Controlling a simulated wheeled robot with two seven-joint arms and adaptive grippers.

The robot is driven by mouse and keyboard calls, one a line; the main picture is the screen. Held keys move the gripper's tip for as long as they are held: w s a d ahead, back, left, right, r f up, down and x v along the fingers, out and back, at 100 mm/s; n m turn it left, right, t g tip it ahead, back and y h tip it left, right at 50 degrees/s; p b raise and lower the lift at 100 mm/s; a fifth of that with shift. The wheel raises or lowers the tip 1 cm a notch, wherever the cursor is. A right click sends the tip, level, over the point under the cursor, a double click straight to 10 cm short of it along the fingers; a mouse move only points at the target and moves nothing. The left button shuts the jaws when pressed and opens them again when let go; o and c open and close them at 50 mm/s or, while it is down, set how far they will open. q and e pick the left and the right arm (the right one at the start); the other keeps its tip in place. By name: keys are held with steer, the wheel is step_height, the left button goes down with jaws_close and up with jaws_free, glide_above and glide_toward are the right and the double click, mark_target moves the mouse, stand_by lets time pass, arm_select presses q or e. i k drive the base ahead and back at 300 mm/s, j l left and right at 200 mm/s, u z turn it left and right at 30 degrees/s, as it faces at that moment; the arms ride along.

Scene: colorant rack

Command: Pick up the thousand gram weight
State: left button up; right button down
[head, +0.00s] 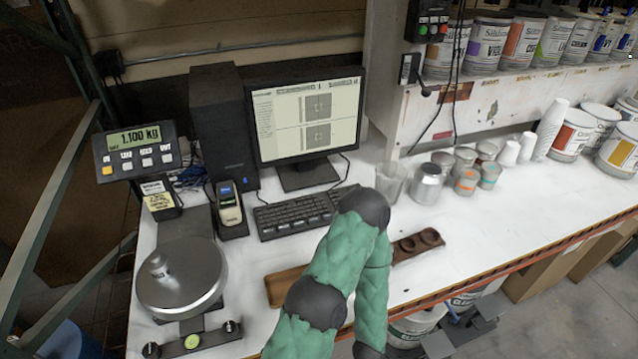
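A small shiny metal weight (159,267) stands upright on the round steel pan (190,290) of the scale at the left. Its marking is too small to read. The scale's display (134,139) reads 1.100 kg. A green-sleeved arm of mine rises from the bottom middle, bends in front of the keyboard and goes back down. Dark parts that look like my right gripper (466,332) show low at the right, beyond the table's front edge and far from the weight. Whether its fingers are open is unclear. My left gripper is out of view.
The keyboard (293,212), monitor (306,112) and handheld device (228,205) stand behind. Cans and cups (427,184) line the back right. The front right tabletop is clear.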

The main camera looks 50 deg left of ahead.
mark_target(158, 265)
steer(key=l+u, duration=0.15)
steer(key=u, duration=1.05)
steer(key=j+u, duration=0.1)
steer(key=u, duration=0.3)
steer(key=j+u, duration=0.1)
steer(key=u, duration=0.3)
steer(key=j+u, duration=0.15)
steer(key=u, duration=0.2)
steer(key=j+u, duration=0.1)
steer(key=u, duration=0.3)
steer(key=k+j, duration=0.05)
